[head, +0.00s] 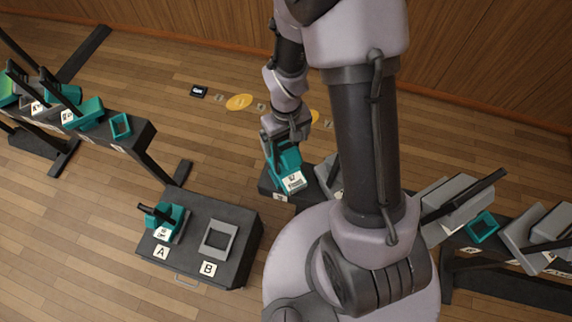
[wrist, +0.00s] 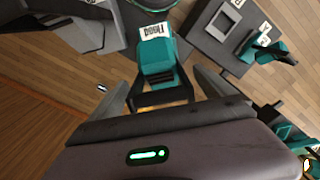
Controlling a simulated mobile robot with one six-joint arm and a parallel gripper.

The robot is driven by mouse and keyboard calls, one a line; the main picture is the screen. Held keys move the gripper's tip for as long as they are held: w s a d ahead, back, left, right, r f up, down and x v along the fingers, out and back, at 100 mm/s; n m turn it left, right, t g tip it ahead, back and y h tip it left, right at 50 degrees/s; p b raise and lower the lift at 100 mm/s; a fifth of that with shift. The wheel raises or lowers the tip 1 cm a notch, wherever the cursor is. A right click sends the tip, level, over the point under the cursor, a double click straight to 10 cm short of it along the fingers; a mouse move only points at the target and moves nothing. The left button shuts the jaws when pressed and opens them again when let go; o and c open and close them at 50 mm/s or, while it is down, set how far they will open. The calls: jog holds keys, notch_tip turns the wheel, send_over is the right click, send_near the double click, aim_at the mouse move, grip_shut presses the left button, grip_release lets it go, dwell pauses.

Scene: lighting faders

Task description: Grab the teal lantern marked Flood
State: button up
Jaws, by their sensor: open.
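The teal lantern with a white label (head: 288,168) stands on a dark stand in the middle of the head view, right below my gripper (head: 284,145). In the wrist view the teal lantern (wrist: 157,58) has a label that reads Flood, upside down. My gripper (wrist: 165,78) is open there, with one grey finger on each side of the lantern's dark rear part. I cannot tell whether the fingers touch it. The lantern's far side is hidden.
A dark box (head: 232,222) has pads A and B; a teal lantern (head: 165,216) sits at A, and B's grey frame (head: 217,238) is empty. More lanterns stand on racks at left (head: 140,136) and right. My arm hides part of the middle stand.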

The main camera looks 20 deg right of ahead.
grip_shut()
jog(key=shift+r, duration=0.1)
